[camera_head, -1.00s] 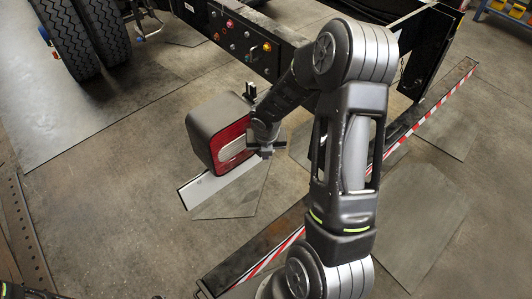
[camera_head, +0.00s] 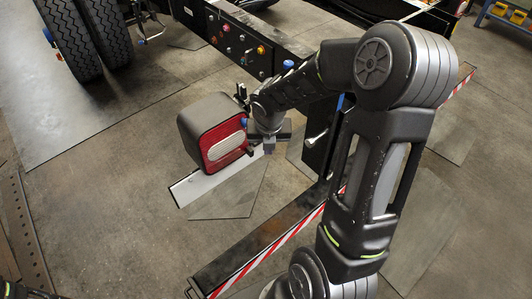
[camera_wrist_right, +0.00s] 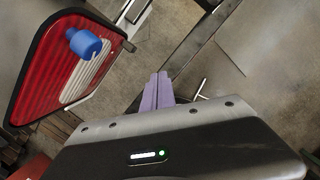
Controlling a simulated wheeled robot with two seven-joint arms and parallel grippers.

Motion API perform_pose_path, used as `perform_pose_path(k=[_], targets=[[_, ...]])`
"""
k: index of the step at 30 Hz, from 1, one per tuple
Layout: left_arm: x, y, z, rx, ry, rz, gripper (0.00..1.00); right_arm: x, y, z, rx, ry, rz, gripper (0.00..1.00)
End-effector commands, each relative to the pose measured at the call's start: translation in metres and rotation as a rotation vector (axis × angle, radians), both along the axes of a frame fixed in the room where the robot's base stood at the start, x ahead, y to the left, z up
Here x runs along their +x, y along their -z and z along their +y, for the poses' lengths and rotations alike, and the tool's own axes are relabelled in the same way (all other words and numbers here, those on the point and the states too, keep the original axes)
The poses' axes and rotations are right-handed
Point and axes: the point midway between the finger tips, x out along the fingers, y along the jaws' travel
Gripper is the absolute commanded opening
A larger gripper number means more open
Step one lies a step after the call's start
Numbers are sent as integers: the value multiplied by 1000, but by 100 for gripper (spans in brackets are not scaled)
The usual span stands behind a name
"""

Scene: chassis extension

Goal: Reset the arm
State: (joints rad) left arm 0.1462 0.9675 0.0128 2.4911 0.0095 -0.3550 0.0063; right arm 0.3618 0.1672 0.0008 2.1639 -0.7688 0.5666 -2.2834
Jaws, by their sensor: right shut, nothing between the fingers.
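My right arm comes in from the lower right in the head view, with its elbow raised at the upper right. Its right gripper (camera_head: 268,147) is beside the right edge of the red-and-white tail light (camera_head: 222,142). In the right wrist view the right gripper (camera_wrist_right: 158,92) has its purple-grey fingers together with nothing between them, apart from the tail light (camera_wrist_right: 40,75) at the left. A blue knob (camera_wrist_right: 83,43) sits at the light's face. My left gripper does not show clearly; only a dark bit of arm is at the lower left corner.
The chassis beam (camera_head: 235,38) with coloured connectors runs across the top behind the arm. A red-and-white striped bar (camera_head: 270,248) crosses the floor below the arm. Truck tyres (camera_head: 70,40) stand at upper left.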

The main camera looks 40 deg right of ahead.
Motion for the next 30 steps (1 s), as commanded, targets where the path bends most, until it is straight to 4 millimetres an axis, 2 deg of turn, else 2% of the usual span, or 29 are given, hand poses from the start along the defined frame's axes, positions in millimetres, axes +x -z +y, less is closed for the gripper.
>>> perform_pose_path(k=[5,23,26,30], targets=[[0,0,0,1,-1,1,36,-3,-11,0,1,0,1,0],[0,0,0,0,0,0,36,-3,-11,0,2,4,1,0],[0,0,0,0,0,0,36,-3,-11,0,9,38,-6,0],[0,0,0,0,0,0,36,4,-12,3,49,172,-57,0]])
